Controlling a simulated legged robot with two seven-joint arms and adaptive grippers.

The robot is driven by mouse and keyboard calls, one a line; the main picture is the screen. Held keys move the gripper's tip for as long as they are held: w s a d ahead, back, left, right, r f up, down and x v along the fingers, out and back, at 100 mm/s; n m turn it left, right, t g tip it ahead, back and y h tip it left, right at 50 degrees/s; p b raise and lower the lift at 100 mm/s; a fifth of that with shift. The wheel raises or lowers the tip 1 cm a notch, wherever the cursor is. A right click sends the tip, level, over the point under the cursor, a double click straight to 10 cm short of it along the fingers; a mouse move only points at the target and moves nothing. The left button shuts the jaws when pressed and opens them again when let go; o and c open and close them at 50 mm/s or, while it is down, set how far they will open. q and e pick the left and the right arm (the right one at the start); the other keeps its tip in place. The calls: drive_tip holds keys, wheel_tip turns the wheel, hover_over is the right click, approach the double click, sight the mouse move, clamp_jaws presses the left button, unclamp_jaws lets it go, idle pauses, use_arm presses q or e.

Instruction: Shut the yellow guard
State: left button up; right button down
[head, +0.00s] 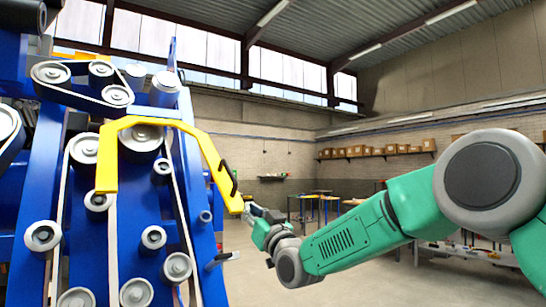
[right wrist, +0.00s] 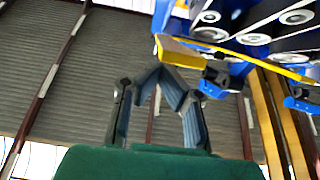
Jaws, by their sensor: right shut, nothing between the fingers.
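The yellow guard (head: 165,124) is a bent bar arching across the front of the blue harvester chassis (head: 135,235) in the head view. Its right arm slopes down to a free end with a dark handle-like piece beside it. My right gripper (head: 252,209) is just right of that lower end; whether it touches is unclear. In the right wrist view, the right gripper's fingertips (right wrist: 165,75) meet with nothing between them, and the guard's yellow end (right wrist: 180,52) shows just beyond them. My left gripper is not in view.
Pulleys and belts (head: 143,138) cover the chassis face behind the guard. A small lever (head: 220,258) sticks out from its lower right side. Open floor lies right of the chassis, with workbenches (head: 315,205) and boxed shelves (head: 375,151) farther back.

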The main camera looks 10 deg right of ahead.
drive_tip(key=w+a+f+b, duration=0.3)
drive_tip(key=w+a+f, duration=0.1)
drive_tip(key=w+f, duration=0.4)
drive_tip(key=shift+w+f, duration=0.35)
drive_tip(key=shift+f, duration=0.7)
drive_tip(key=shift+a, duration=0.1)
drive_tip(key=shift+r, duration=0.2)
